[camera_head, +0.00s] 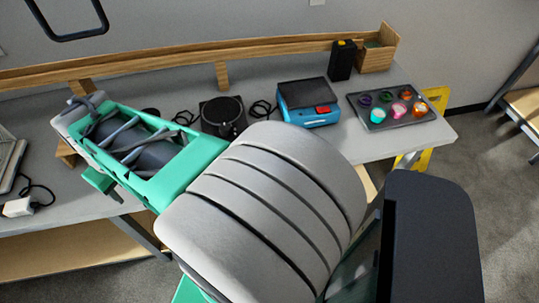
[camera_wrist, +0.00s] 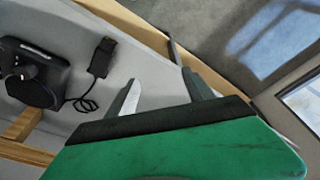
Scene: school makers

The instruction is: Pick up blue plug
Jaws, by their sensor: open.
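I cannot make out a blue plug for certain in either view. My gripper (camera_wrist: 162,88) shows in the wrist view with its two fingers apart and nothing between them. Its fingertips point toward the grey table top and its wooden edge. In the head view my arm covers the middle of the picture and the fingers cannot be made out there. A blue box with a dark top and a red part (camera_head: 308,102) stands on the table at the back, apart from my arm in the picture.
A tray of coloured pots (camera_head: 420,114) lies on the right of the table (camera_head: 352,146). A black device (camera_head: 223,115) with a cable stands left of the blue box. A white adapter (camera_head: 18,207) lies at far left. A black block (camera_wrist: 102,57) with a cord shows in the wrist view.

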